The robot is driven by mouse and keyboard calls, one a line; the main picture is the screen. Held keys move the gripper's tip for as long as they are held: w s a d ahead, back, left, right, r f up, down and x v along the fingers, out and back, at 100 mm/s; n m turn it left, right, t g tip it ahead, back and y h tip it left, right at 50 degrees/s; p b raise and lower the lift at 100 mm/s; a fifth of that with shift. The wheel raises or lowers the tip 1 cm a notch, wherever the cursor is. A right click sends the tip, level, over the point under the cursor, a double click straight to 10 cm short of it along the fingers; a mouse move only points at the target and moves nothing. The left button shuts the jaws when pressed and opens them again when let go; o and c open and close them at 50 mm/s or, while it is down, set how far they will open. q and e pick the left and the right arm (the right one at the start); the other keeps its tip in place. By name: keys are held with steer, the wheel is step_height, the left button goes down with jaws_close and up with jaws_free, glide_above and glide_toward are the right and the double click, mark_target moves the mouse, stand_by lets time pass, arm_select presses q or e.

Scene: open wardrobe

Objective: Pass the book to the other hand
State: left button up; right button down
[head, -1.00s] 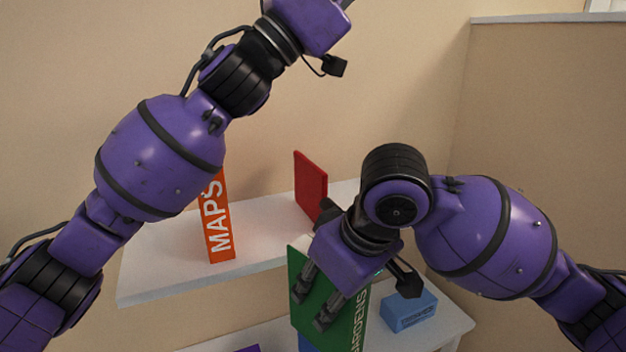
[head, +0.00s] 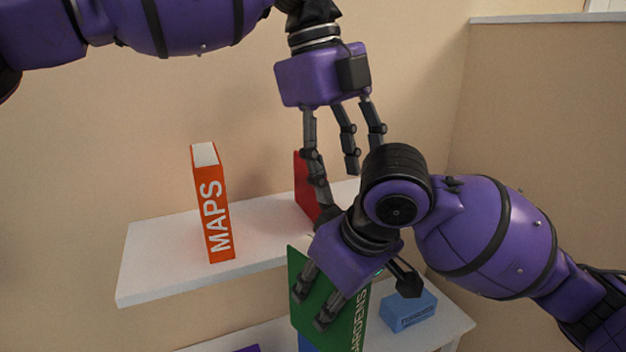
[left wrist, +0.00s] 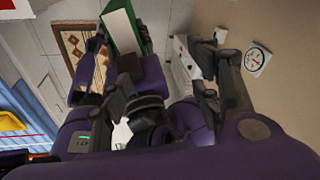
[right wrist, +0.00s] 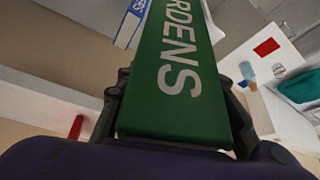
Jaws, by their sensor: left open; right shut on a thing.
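The green book with "GARDENS" on its spine (head: 345,325) is held in my right gripper (head: 312,300), whose fingers lie against its cover. Its lettered spine fills the middle of the right wrist view (right wrist: 178,80), with fingers on both sides. The book also shows at the top of the left wrist view (left wrist: 122,28). My left gripper (head: 345,165) is open and empty, pointing down above my right wrist. Its fingers also show in the left wrist view (left wrist: 175,75). The lower part of the book is cut off in the head view.
An orange "MAPS" book (head: 211,205) stands on the upper white shelf (head: 160,255). A red book (head: 304,185) stands behind my left fingers. A blue box-like thing (head: 408,309) lies on the lower shelf (head: 445,325). The wall behind is bare.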

arm_select(q)
steer(key=a+f+t+y, duration=0.1)
steer(key=a+f, duration=0.3)
steer(key=f, duration=0.9)
steer(key=shift+w+a+f+y, duration=0.15)
steer(key=shift+w+f+y, duration=0.3)
steer(key=shift+y, duration=0.35)
steer(key=shift+c, duration=0.5)
steer(key=shift+w+r, duration=0.1)
jaws_close()
arm_select(e)
steer(key=shift+a, duration=0.2)
steer(key=c, duration=1.2)
jaws_free()
steer(key=shift+r, duration=0.1)
steer(key=shift+o, duration=0.5)
steer(key=shift+d, duration=0.1)
